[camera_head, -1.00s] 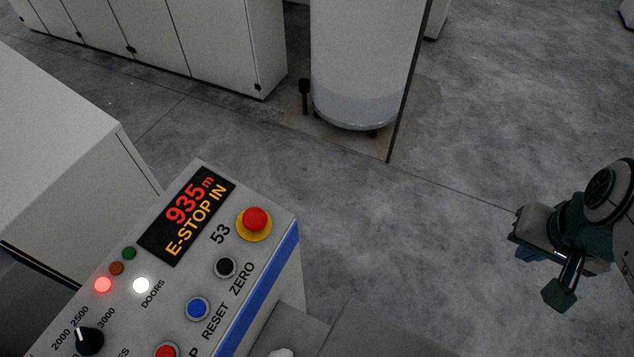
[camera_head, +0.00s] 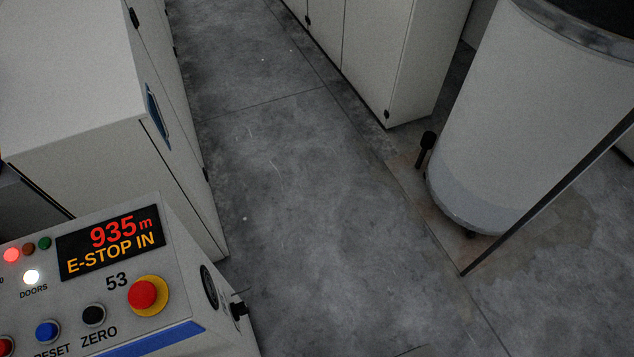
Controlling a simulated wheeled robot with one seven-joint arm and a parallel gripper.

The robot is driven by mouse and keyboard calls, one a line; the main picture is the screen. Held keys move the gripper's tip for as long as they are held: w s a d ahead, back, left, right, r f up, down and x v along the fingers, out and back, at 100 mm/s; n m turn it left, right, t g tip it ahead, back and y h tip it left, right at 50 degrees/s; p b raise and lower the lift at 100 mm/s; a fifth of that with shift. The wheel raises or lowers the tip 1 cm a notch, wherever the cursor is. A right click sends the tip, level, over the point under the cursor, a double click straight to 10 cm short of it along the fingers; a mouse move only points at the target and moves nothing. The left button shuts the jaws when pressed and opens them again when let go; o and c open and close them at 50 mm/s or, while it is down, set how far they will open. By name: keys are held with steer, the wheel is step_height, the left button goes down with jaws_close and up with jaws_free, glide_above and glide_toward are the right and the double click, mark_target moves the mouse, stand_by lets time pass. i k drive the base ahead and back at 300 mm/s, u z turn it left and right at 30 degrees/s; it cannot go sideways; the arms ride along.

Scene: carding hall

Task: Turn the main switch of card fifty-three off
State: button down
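The control desk of card fifty-three (camera_head: 190,258) stands at the lower left, with the number 53 printed on its sloping top. Its display (camera_head: 110,240) reads 935 m and E-STOP IN. A red mushroom button on a yellow ring (camera_head: 142,294) sits beside the number. On the desk's right side face is a dark round plate (camera_head: 209,287), seen at a steep angle, and a black knob (camera_head: 239,309) sticks out near it. This may be the main switch; its position and markings cannot be read. My gripper is not in view.
A red and a white lamp (camera_head: 31,277) are lit on the desk. A pale machine cabinet (camera_head: 75,75) stands behind it. Grey floor (camera_head: 300,220) is clear right of the desk. A large white can (camera_head: 520,120) and a dark slanting post (camera_head: 550,200) stand at the right.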

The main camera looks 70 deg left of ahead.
mark_target(240, 308)
steer(key=i, duration=0.5)
steer(key=u, duration=4.15)
steer(key=k, duration=0.6)
steer(key=u, duration=0.4)
steer(key=i, duration=1.25)
steer(key=z, duration=0.8)
